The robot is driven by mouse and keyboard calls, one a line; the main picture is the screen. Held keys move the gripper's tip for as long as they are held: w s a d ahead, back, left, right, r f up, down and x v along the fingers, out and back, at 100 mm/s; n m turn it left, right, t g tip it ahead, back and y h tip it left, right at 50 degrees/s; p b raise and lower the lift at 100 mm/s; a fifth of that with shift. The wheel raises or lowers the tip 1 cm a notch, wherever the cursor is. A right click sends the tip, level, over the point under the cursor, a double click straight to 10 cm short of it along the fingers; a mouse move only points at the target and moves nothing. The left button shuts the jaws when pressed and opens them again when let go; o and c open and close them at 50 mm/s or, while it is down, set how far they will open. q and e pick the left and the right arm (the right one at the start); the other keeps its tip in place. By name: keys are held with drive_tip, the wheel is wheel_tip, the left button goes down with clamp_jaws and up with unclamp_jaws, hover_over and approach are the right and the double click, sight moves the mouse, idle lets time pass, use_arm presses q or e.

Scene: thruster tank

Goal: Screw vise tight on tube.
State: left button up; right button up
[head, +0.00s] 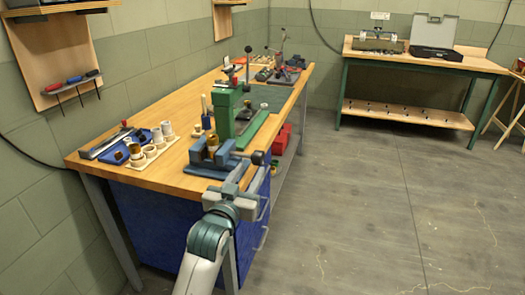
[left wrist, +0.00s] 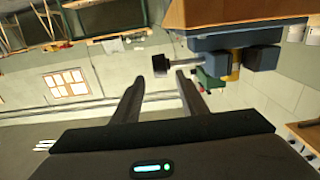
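The blue vise (head: 209,163) sits at the near front corner of the wooden workbench, with a brass-coloured tube (head: 212,143) upright between its jaws. The vise's screw ends in a dark knob (head: 257,158) that sticks out past the bench edge. In the left wrist view the vise (left wrist: 228,42), tube (left wrist: 236,68) and knob (left wrist: 160,65) appear upside down. My left gripper (head: 250,174) is open in front of the knob. In that view its fingertips (left wrist: 160,77) lie on either side of the knob, apparently without gripping it. My right gripper is not in view.
A green press (head: 226,108) stands behind the vise. White cups (head: 150,150) and a blue tray (head: 117,154) lie to its left. A second bench (head: 425,62) holds a black case (head: 440,52) at the back. The floor (head: 380,200) at right is clear.

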use_arm(q)
drive_tip(key=x, duration=1.3)
drive_tip(key=shift+s, duration=0.1)
drive_tip(key=shift+f, duration=0.1)
drive_tip(key=c, duration=0.9)
